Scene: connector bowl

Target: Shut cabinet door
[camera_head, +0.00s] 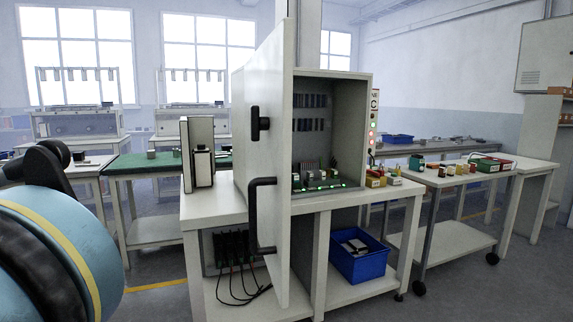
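The grey cabinet (348,80) stands on a white workbench. Its front is open, and slotted panels and a green circuit board (322,182) with lit green lights show inside. The cabinet door (268,90) is a tall pale panel hinged at the cabinet's left side as seen here. It is swung wide open toward me, seen at a steep angle. It carries a black latch knob (259,124) and a black bar handle (255,215). Part of my arm fills the lower left. My gripper's fingers cannot be made out.
The workbench (210,208) has a lower shelf with a blue bin (360,258) and black cabled devices. A small white-and-black unit (197,153) stands left of the door. A wheeled cart (455,180) with small parts is at right. Floor is open at lower right.

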